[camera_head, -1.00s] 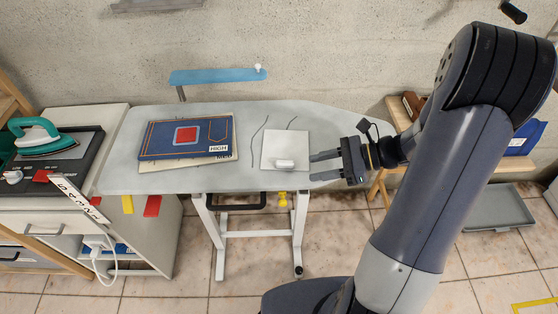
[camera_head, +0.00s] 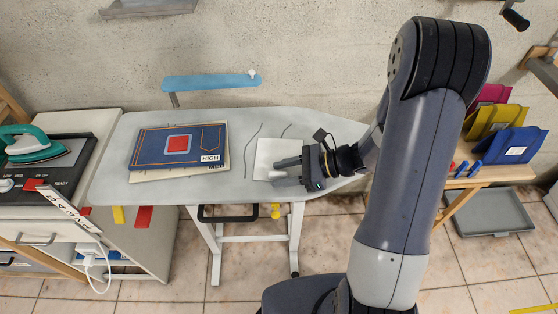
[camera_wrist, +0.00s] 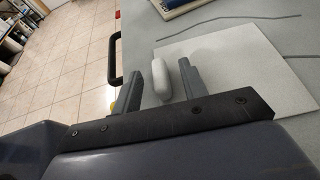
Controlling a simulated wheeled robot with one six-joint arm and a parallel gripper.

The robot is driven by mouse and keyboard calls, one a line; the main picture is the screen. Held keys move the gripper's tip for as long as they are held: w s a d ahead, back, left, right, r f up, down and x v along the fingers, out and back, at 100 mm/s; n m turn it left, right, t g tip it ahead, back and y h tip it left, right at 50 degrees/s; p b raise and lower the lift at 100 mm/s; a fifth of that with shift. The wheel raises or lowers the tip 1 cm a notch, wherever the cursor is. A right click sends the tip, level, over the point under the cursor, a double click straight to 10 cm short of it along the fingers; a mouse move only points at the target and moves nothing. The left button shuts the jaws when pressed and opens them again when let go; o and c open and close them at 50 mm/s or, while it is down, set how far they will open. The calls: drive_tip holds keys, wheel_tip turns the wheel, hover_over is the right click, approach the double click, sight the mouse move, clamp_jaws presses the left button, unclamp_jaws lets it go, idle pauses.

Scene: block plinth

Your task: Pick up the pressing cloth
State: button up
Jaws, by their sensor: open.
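The pressing cloth (camera_head: 265,150) is a flat white square on the grey ironing board, with a white rounded grip bar (camera_wrist: 160,78) at its near edge. My gripper (camera_head: 276,171) is over the cloth's front right part, its fingers pointing left, and hides some of it. In the wrist view the open fingers (camera_wrist: 162,72) show one on each side of the grip bar, with gaps beside it. I cannot tell how far above the cloth the fingers are. The cloth also shows in the wrist view (camera_wrist: 235,75), lying flat.
The ironing board (camera_head: 110,178) also bears a blue folder (camera_head: 150,147) marked HIGH on a cream one. A teal iron (camera_head: 28,145) stands on the left cabinet. A blue bar (camera_head: 210,81) crosses behind the board. Coloured holders (camera_head: 515,145) stand on the right.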

clamp_jaws()
idle(0.3)
drive_tip(key=shift+r, duration=0.1)
